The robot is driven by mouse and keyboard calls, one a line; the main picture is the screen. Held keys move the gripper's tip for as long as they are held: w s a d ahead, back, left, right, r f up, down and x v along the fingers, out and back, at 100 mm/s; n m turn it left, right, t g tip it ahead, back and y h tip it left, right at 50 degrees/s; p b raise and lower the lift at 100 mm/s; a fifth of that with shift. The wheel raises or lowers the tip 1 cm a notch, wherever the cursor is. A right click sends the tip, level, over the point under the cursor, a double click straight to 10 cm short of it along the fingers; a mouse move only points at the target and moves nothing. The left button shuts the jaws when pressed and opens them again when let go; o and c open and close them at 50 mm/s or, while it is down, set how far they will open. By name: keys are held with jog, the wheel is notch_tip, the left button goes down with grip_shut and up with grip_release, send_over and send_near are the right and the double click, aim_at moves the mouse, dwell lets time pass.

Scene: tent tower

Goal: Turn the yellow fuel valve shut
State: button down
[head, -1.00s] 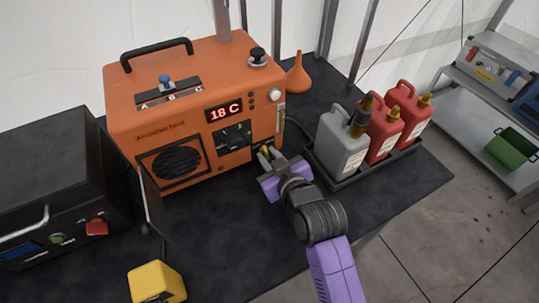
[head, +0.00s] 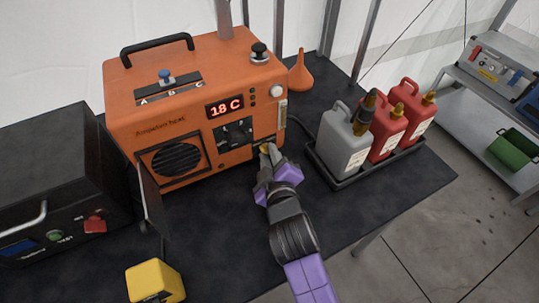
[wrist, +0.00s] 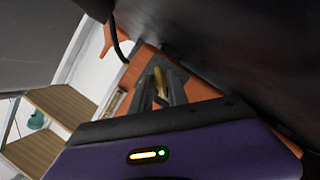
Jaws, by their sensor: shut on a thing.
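The yellow fuel valve (head: 264,149) sits low on the right part of the orange heater's (head: 140,122) front face. My gripper (head: 267,156) reaches it from the front and is shut on it; the fingers hide most of the valve in the head view. In the wrist view the yellow valve handle (wrist: 160,82) shows between the two fingers (wrist: 161,92). The heater's display reads 18 C. I cannot tell the valve's exact angle.
A tray (head: 345,182) with a grey can (head: 343,142) and two red cans stands right of my gripper. A black box (head: 50,170) stands at the left, a yellow block (head: 155,281) at the front. An orange funnel (head: 300,74) stands behind.

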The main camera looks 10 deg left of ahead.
dwell(0.4)
jog(key=c, duration=1.5)
grip_release()
jog(key=shift+s, duration=0.1)
jog(key=v, duration=0.7)
jog(key=shift+s+f, duration=0.1)
jog(key=shift+s, duration=0.1)
jog(key=shift+s+d, duration=0.1)
